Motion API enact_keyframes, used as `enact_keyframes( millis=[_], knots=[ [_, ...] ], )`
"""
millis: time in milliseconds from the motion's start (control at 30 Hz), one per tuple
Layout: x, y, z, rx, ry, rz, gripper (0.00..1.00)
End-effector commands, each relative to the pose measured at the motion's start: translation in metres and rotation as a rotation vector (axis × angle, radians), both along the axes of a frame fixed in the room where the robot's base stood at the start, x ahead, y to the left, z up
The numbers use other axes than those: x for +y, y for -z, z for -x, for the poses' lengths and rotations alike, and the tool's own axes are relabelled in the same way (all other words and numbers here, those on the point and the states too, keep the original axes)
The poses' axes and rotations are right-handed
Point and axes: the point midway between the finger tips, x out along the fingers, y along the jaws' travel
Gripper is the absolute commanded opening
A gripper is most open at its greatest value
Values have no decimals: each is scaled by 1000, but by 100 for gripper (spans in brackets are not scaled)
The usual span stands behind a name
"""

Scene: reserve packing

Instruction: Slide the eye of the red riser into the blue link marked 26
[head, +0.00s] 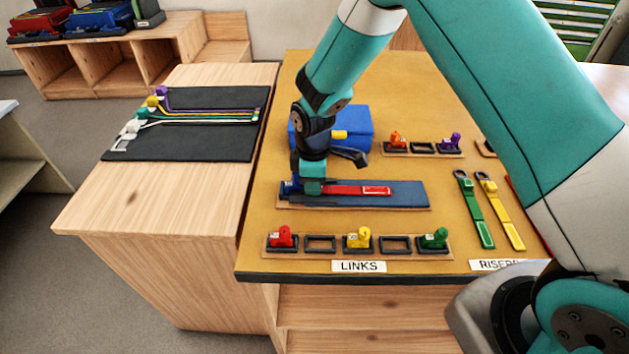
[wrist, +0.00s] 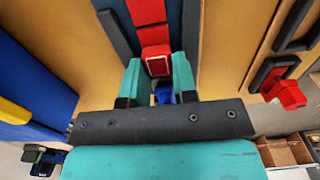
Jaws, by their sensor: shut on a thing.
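The red riser (head: 345,189) lies flat along the dark blue board (head: 410,193), its labelled end to the right. In the wrist view the riser (wrist: 152,35) runs up from between the fingers, with a white-edged patch near its close end. My gripper (head: 311,187) points down at the riser's left end and is shut on it; the fingers (wrist: 157,77) flank it. A blue link (head: 289,187) sits at the board's left end, beside the gripper; its blue part (wrist: 163,95) shows between the fingers. Its number is not readable, and I cannot tell whether the eye is inside it.
A near rack (head: 320,244) holds red, yellow and green links with empty places between. Behind the board stand a blue box (head: 357,124) and a rack with orange and purple links (head: 424,147). Green (head: 476,212) and yellow (head: 503,214) risers lie right. A black mat (head: 200,140) lies left.

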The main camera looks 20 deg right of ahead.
Motion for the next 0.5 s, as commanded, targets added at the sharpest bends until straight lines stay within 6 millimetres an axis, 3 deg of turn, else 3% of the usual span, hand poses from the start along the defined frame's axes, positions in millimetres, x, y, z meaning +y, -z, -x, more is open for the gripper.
enact_keyframes(
  millis=[33, 67, 200, 500],
  knots=[
    [0, 0, 0, 0, 0, 0, 2],
    [0, 0, 0, 0, 0, 0, 28],
    [0, 0, 0, 0, 0, 0, 56],
    [0, -2, 0, -1, 0, -1, 56]
  ],
)
